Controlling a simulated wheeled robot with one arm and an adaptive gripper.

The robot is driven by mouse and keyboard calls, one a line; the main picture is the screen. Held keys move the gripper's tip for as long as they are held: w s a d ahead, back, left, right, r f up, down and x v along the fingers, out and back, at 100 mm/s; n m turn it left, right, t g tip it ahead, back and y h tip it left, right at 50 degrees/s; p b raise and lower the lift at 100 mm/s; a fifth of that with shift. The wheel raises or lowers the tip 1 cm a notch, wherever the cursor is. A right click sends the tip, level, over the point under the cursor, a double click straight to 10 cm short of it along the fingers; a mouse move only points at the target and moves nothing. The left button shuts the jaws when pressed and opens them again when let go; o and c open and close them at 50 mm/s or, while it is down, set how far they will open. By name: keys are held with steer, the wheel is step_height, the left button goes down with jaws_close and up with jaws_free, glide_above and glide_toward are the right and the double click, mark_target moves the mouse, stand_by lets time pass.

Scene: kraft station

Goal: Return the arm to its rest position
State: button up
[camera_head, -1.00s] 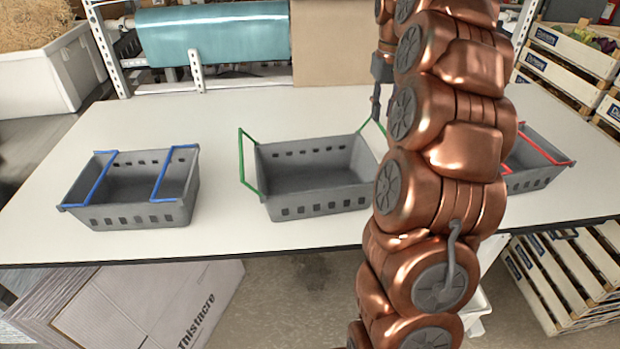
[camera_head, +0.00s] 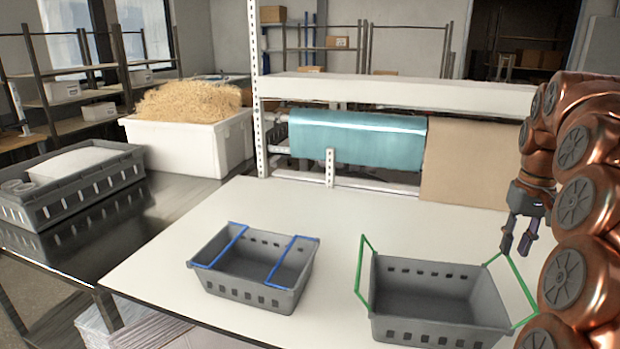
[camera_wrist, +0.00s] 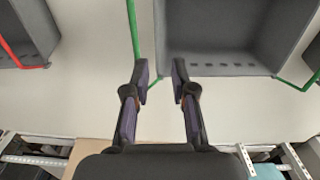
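My gripper (camera_head: 518,235) hangs at the right in the head view, beside the green-handled basket's right handle and above the white table (camera_head: 330,215). In the wrist view my gripper (camera_wrist: 160,82) has its two fingers well apart with nothing between them. Below it the wrist view shows the table, a green handle (camera_wrist: 133,30) and the grey basket (camera_wrist: 215,45) it belongs to. My copper arm fills the right edge of the head view and hides what stands behind it.
A grey basket with blue handles (camera_head: 255,284) and one with green handles (camera_head: 440,300) stand on the table, both empty. A basket with red handles (camera_wrist: 45,25) shows in the wrist view. A teal roll (camera_head: 360,140) and brown board (camera_head: 465,165) stand behind. A grey crate (camera_head: 70,190) is at left.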

steer(key=s+a+f+n, duration=0.1)
steer(key=s+a+f, duration=0.1)
steer(key=s+a, duration=0.5)
steer(key=s+a+f+n, duration=0.2)
steer(key=s+a, duration=0.1)
steer(key=a, duration=0.9)
steer(key=s+a+f+g, duration=0.1)
steer(key=s+a+f, duration=0.3)
steer(key=s, duration=0.5)
steer(key=s+a+f, duration=0.3)
steer(key=s+f, duration=0.3)
steer(key=s, duration=0.3)
steer(key=shift+a+f+g, duration=0.2)
steer(key=shift+a+g, duration=0.2)
steer(key=shift+d, duration=0.1)
